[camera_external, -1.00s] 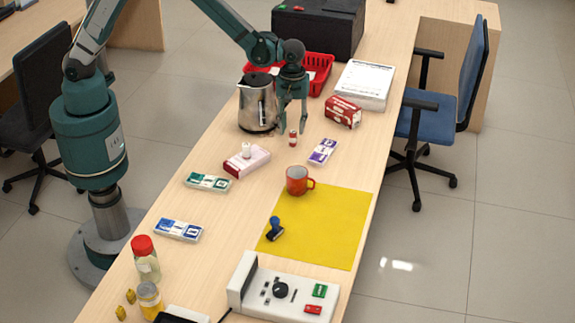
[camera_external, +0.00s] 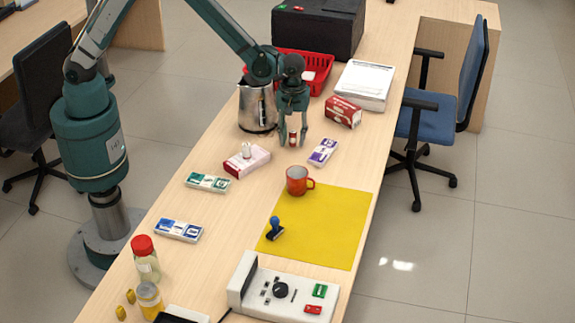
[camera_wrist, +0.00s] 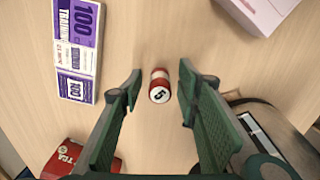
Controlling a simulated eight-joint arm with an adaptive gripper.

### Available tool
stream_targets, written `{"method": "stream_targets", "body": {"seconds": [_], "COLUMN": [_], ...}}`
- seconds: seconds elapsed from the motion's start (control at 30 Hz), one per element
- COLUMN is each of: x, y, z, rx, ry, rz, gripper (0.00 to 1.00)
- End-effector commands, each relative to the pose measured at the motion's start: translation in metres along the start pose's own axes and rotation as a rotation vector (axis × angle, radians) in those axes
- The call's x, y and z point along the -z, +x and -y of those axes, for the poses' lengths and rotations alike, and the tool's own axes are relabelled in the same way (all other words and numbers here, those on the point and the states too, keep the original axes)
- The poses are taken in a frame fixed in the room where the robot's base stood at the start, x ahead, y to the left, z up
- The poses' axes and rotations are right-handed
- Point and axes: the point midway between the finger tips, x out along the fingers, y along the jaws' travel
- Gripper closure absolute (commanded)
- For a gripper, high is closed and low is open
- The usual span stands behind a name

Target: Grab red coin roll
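The red coin roll (camera_external: 293,138) stands upright on the counter, a small red and white cylinder. In the wrist view the red coin roll (camera_wrist: 160,86) shows its white top with a dark "5". My gripper (camera_external: 291,141) is lowered around it, with one finger on each side. In the wrist view my gripper (camera_wrist: 158,88) is open, with a clear gap between each finger and the roll. Nothing is held.
A steel kettle (camera_external: 257,104) stands close to the left of my gripper. A red tea box (camera_external: 343,112) and purple banknote bundles (camera_external: 323,152) lie to the right. A tissue box (camera_external: 247,161) lies nearer the camera. A red mug (camera_external: 298,180) stands by the yellow mat (camera_external: 335,225).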

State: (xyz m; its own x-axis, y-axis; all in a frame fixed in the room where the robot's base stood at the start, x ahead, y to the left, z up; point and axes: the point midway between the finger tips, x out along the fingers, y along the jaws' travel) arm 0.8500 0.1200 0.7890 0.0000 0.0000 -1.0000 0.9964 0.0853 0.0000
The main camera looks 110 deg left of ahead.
Motion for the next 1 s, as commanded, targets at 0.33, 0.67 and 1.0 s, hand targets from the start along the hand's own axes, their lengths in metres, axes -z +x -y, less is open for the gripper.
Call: {"method": "stream_targets", "body": {"seconds": [0.33,0.67,1.0], "x": [0.000,0.000,0.000], "y": [0.000,0.000,-0.010], "z": [0.000,0.000,0.000], "rx": [0.000,0.000,0.000], "ry": [0.000,0.000,0.000], "rz": [0.000,0.000,0.000], "gripper": [0.76,1.00,1.00]}}
